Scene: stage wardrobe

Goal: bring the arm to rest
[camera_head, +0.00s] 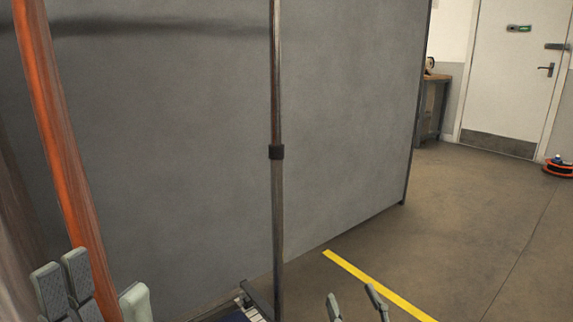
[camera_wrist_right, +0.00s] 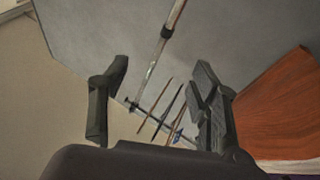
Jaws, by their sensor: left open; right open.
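My left gripper (camera_head: 98,290) is at the lower left of the head view, its fingers apart. A hanging orange strip (camera_head: 62,140) passes between its fingers in the picture; I cannot tell whether they touch it. My right gripper (camera_head: 355,303) shows only its fingertips at the bottom edge of the head view, right of the pole. In the right wrist view the right gripper (camera_wrist_right: 158,105) is open, with nothing held between its fingers. The arms themselves are mostly out of frame.
An upright metal pole (camera_head: 277,210) with a black collar stands before a grey partition (camera_head: 180,130). In the right wrist view the pole (camera_wrist_right: 156,55) and several thin rods appear beyond the fingers. Open floor (camera_head: 470,230) with a yellow line (camera_head: 375,283) lies right, toward a door (camera_head: 510,85).

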